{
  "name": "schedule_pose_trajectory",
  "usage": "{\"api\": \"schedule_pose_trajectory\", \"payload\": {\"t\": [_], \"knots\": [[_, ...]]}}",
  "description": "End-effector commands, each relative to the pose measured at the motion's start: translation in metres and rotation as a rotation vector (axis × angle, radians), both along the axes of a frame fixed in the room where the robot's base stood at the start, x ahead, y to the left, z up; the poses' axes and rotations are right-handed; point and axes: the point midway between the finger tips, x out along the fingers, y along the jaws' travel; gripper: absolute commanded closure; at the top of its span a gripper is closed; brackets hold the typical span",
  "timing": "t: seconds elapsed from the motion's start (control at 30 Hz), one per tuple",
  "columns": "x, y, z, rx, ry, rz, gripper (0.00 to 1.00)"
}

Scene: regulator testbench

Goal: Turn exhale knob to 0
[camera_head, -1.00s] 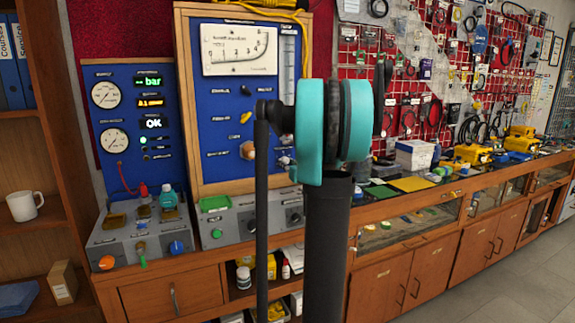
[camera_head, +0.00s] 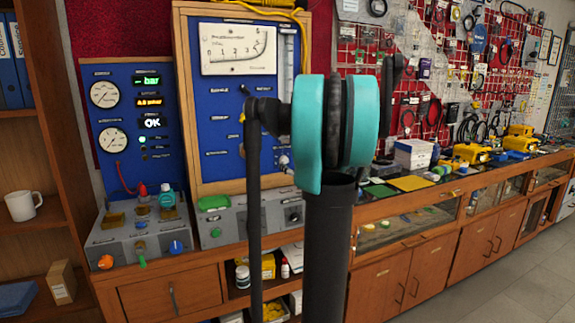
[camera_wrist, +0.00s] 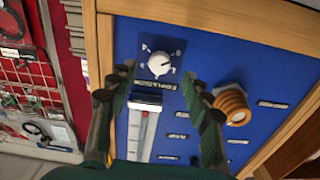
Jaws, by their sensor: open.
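A round white knob (camera_wrist: 160,63) on a dark dial plate sits on the blue panel (camera_wrist: 200,50) in the wrist view. Its label and pointer are too small to read, so I cannot tell whether it is the exhale knob or its setting. It also shows low on the panel in the head view (camera_head: 284,160), close to my arm. My gripper (camera_wrist: 158,80) is open and empty, its two fingers on either side of the knob in the picture. I cannot tell how far the fingertips are from the panel. My gripper is hidden in the head view.
A brass-coloured fitting (camera_wrist: 232,103) sticks out beside the right finger. A clear flow tube (camera_wrist: 140,130) shows between the fingers. The wooden frame (camera_wrist: 106,40) borders the panel. A smaller gauge panel (camera_head: 126,165) stands at the left above a grey control box (camera_head: 110,236).

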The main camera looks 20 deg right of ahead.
Motion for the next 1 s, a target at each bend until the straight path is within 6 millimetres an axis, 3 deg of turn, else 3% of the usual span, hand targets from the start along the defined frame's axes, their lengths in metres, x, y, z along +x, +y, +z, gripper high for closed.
{"api": "schedule_pose_trajectory", "payload": {"t": [0.2,0.4,1.0], "knots": [[-0.045,-0.002,0.0,0.0,0.0,-0.003,0.51],[-0.069,-0.003,0.0,-0.001,0.0,-0.001,0.51],[-0.075,-0.002,0.0,0.0,0.0,0.0,0.51]]}}
